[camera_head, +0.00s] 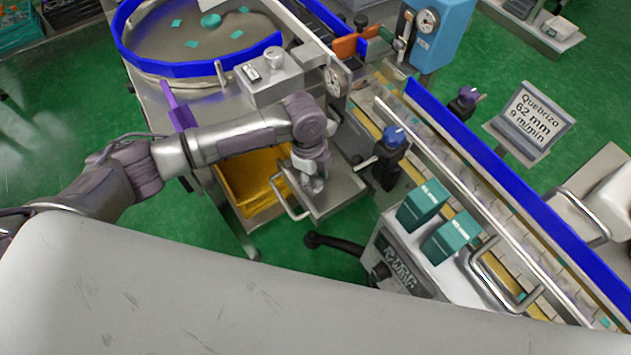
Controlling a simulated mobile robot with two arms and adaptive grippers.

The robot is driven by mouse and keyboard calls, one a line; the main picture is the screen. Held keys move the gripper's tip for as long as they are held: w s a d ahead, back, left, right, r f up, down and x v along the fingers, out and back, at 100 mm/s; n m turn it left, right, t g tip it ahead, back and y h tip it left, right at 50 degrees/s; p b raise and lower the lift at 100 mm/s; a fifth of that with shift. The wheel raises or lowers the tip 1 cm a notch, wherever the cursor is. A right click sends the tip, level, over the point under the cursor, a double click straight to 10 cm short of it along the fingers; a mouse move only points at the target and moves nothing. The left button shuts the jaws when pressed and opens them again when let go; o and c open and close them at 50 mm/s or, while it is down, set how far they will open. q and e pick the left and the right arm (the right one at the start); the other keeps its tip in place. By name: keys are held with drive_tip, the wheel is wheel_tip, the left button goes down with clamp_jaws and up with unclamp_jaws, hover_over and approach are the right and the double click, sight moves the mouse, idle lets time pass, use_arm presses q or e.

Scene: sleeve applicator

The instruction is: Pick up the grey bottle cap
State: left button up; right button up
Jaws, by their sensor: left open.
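My left arm comes in from the left, and its gripper (313,185) points down just over a small steel plate with a bent handle (335,195). The gripper is small and partly hidden by its own wrist, but it is open. I cannot make out a grey bottle cap for certain; anything right under the gripper is hidden. My right gripper is not in view.
A yellow bin (240,185) sits below the arm. A blue-rimmed round table (200,68) holds teal pieces. A grey box with a round knob (268,80) stands behind the wrist. Two teal boxes (422,205) stand beside the blue-railed conveyor (500,175).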

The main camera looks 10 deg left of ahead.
use_arm(q)
drive_tip(key=c, duration=0.5)
drive_tip(key=shift+o, duration=0.2)
